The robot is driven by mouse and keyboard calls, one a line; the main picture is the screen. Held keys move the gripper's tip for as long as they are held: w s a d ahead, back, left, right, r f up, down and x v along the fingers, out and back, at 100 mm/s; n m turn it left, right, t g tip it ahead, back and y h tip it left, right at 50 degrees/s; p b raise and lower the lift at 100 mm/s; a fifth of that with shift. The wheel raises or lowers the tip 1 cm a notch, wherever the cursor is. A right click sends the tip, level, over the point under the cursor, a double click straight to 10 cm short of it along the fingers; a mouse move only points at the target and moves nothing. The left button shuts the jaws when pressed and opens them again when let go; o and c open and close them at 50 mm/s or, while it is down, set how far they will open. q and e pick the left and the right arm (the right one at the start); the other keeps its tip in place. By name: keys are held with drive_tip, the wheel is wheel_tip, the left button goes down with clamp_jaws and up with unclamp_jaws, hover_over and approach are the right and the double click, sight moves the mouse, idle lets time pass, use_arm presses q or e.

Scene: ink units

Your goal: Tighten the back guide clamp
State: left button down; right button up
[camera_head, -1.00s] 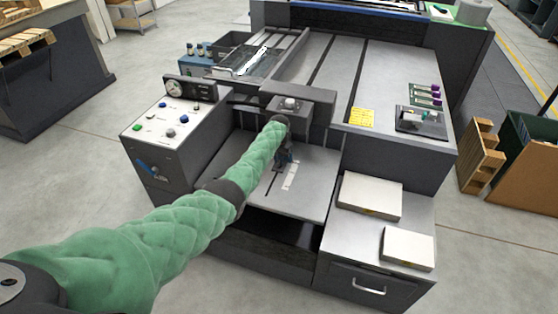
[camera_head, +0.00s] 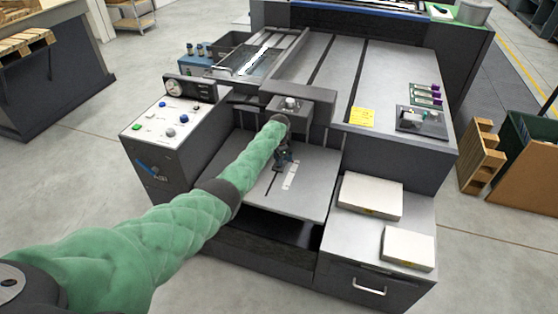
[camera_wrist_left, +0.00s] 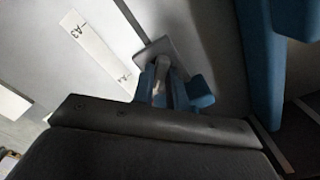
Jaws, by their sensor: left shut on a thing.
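The back guide clamp (camera_wrist_left: 153,50) shows in the left wrist view as a small grey plate with a pale lever standing on it, at the slot in the grey table (camera_head: 315,170). My left gripper (camera_head: 284,160) points down at this table in the head view. In the left wrist view its blue fingertips (camera_wrist_left: 174,88) are shut on the clamp's lever, one on each side. The lower part of the lever is partly hidden by the fingers. In the head view my arm and gripper hide the clamp. My right gripper is in neither view.
A white scale strip (camera_wrist_left: 90,45) marked A3 and A4 lies beside the slot. A dark head with a knob (camera_head: 290,103) overhangs the table's back. A control panel (camera_head: 172,118) stands left. Two paper stacks (camera_head: 370,195) (camera_head: 408,247) lie on the right-hand cabinet.

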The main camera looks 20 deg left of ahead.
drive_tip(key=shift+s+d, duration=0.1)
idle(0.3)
use_arm(q)
drive_tip(key=c, duration=1.4)
unclamp_jaws()
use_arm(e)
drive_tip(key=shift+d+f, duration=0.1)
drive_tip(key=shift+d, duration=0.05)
